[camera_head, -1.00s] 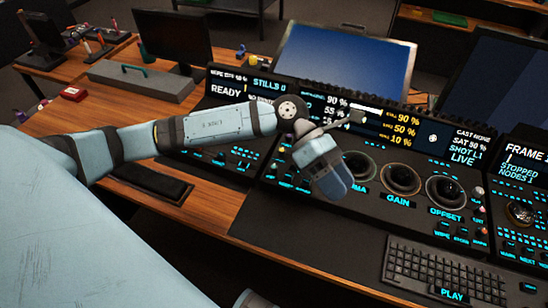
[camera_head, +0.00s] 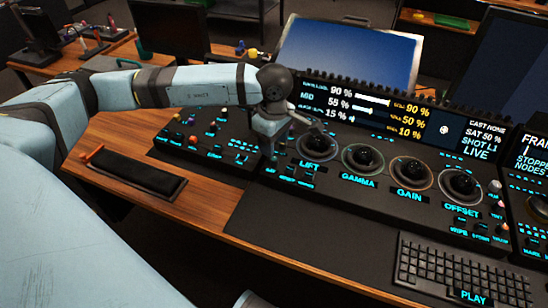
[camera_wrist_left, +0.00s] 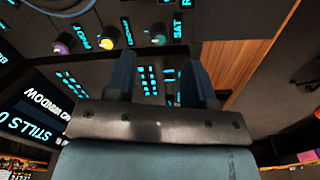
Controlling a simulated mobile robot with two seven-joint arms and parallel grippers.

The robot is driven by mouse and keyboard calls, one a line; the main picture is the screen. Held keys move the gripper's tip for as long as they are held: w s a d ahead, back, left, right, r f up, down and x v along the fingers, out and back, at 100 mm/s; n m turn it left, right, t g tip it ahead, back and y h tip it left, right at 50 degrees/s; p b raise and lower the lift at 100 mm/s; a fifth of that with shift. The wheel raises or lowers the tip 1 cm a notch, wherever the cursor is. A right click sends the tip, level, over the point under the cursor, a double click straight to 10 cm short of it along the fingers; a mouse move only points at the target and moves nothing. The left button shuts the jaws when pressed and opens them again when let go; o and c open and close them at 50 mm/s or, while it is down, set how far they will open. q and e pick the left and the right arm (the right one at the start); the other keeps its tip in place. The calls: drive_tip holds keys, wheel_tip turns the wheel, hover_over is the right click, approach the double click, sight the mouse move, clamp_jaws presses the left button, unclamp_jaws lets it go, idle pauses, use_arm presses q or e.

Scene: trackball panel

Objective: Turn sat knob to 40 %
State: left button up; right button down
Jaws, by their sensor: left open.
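The SAT label (camera_wrist_left: 177,28) shows at the top of the left wrist view. A green knob (camera_wrist_left: 157,38) sits beside it, in a row with a yellow knob (camera_wrist_left: 109,37) and a purple knob (camera_wrist_left: 62,43). My left gripper (camera_wrist_left: 156,58) is open and empty, with the green knob beyond the gap between its fingertips and apart from them. In the head view my left gripper (camera_head: 275,150) points down over the panel, just left of the LIFT trackball (camera_head: 318,146). The display (camera_head: 466,136) reads SAT 50 %. The knob's pointer cannot be read.
The GAMMA (camera_head: 362,162), GAIN (camera_head: 410,171) and OFFSET (camera_head: 461,187) trackballs line the panel to the right. A keyboard (camera_head: 462,275) lies in front. Small knobs (camera_head: 212,130) stand left of my gripper. A black pad (camera_head: 133,173) lies on the wooden desk.

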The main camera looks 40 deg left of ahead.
sight(274, 159)
use_arm(q)
wheel_tip(274, 159, down, 4)
drive_tip(key=shift+f, duration=0.85)
use_arm(e)
drive_tip(key=shift+r, duration=0.2)
use_arm(q)
clamp_jaws()
drive_tip(key=shift+n+b, duration=0.55)
drive_tip(key=shift+n, duration=0.35)
drive_tip(key=n, duration=0.3)
drive_tip(key=shift+n, duration=0.3)
use_arm(e)
drive_tip(key=shift+w+a+f, duration=0.1)
drive_tip(key=shift+a+f, duration=0.05)
use_arm(q)
unclamp_jaws()
